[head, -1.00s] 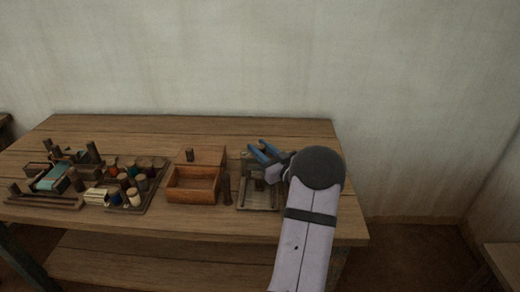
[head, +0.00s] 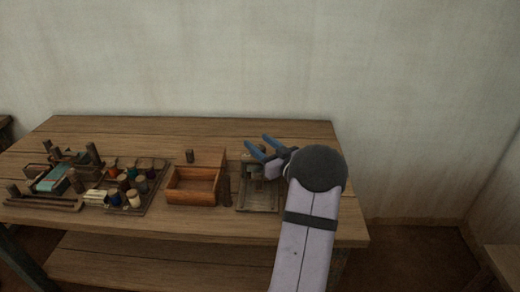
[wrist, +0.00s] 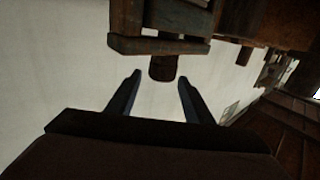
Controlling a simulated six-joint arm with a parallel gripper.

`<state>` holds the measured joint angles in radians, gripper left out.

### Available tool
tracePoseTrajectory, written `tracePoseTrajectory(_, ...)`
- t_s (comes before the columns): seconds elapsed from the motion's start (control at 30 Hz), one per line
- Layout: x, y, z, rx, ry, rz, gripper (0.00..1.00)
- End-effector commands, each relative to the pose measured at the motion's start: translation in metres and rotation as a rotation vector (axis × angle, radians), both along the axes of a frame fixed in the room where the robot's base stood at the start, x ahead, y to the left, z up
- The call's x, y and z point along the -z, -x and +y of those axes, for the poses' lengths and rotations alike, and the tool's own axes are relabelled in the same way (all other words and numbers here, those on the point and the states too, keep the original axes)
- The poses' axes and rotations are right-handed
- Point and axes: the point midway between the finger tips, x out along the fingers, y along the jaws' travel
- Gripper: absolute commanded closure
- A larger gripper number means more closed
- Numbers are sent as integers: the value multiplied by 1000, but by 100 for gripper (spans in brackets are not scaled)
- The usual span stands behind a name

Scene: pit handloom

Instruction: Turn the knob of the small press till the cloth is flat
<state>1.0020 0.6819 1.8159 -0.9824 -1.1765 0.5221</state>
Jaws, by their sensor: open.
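The small wooden press (head: 258,207) stands near the right end of the table, partly hidden by my gripper and arm. My gripper (head: 256,140) is open and empty above the back of the press, its blue fingers pointing up and left. In the wrist view my gripper (wrist: 158,76) shows two spread fingers. A dark, rounded knob-like piece (wrist: 162,68) shows in the gap's direction, just beyond the tips and apart from them. A wooden part of the press (wrist: 160,46) lies behind it. I cannot make out the cloth in the press.
An open wooden box (head: 193,197) stands left of the press, with a small dark peg (head: 190,156) behind it. Further left are a tray of coloured spools (head: 133,205) and a small loom (head: 55,180). The table's back strip (head: 150,128) is clear before the pale wall.

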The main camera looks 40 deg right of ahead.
Motion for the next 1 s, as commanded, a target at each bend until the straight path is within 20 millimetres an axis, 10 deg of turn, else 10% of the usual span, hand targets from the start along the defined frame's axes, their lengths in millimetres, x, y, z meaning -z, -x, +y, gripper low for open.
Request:
tracePoseTrajectory(0.5,-73,0,0,0,2,-3,53)
tracePoseTrajectory(1.0,-74,3,-1,0,-2,3,53)
